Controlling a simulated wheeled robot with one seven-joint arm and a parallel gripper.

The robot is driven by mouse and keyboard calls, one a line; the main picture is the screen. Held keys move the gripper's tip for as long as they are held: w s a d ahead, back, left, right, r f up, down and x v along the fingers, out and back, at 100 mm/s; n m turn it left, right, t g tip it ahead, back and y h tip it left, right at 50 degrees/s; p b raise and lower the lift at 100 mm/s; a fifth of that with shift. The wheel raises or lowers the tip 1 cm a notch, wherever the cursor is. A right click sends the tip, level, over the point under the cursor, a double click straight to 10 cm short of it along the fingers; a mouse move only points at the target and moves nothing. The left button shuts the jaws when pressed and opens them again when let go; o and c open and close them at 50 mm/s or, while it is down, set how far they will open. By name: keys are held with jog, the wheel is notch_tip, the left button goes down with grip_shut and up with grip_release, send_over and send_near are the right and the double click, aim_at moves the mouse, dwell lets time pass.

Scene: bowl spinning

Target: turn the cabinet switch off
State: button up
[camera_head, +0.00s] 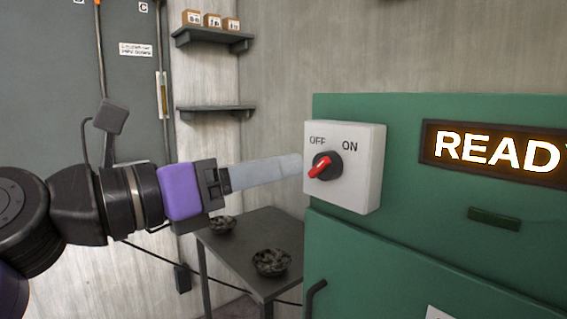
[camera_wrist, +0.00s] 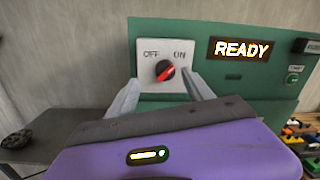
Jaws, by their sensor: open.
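The switch is a white box (camera_head: 362,172) on the green cabinet (camera_head: 450,230), labelled OFF at upper left and ON at upper right. Its round black knob has a red handle (camera_head: 319,167), slanted from lower left to upper right, its upper end towards ON. In the wrist view the knob (camera_wrist: 165,70) shows between and beyond my two pale fingers. My gripper (camera_head: 297,165) is open and empty, its fingertips close to the left side of the box in the head view. Whether they touch anything cannot be told.
A lit READY display (camera_head: 497,151) is right of the switch. A dark table (camera_head: 250,240) with two dark bowls (camera_head: 271,262) stands below my gripper. Wall shelves (camera_head: 213,38) with small boxes are behind. Coloured items (camera_wrist: 303,135) lie at right in the wrist view.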

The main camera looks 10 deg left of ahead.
aim_at(314, 167)
jog(key=shift+m, duration=0.5)
jog(key=shift+s+d+f+p+x, duration=0.15)
jog(key=shift+p+x, duration=0.2)
jog(key=shift+x, duration=0.9)
jog(key=shift+s+d+f+p+x, duration=0.1)
jog(key=shift+f+p+x, duration=0.15)
jog(key=shift+x, duration=1)
jog(key=shift+s+d+f+p+x, duration=0.1)
jog(key=shift+p+x, duration=0.3)
jog(key=shift+x, duration=0.9)
grip_shut()
